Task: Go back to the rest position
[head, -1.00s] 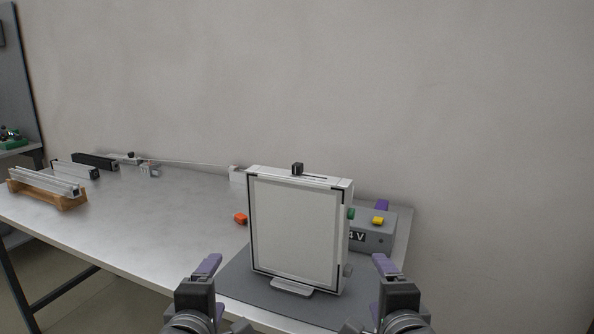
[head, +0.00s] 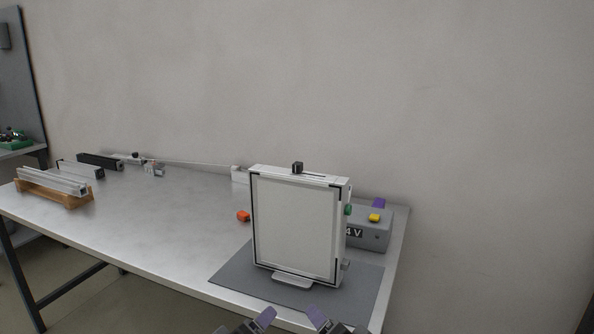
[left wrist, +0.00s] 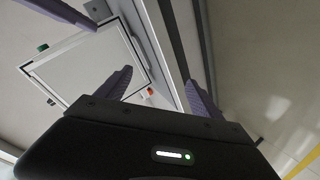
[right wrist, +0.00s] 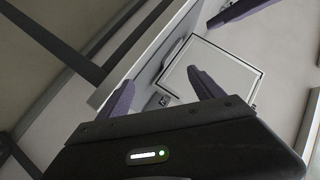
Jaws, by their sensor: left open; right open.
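The white lightbox (head: 296,228) with its black-edged frame stands upright on the grey mat (head: 232,276) at the table's front right. A black clip or knob (head: 297,168) sits on its top edge. My left gripper (head: 258,322) and right gripper (head: 322,322) are low at the bottom edge of the head view, close together in front of the lightbox and apart from it. Both are open and empty. The left wrist view shows the left fingers (left wrist: 158,88) spread with nothing between them. The right wrist view shows the right fingers (right wrist: 163,90) likewise.
A grey power box (head: 370,236) with a yellow button stands behind the lightbox's right side. An orange-red block (head: 243,216) lies on the table (head: 175,225) to its left. A wooden rack (head: 54,194) with metal rails is at the far left. The table's middle is clear.

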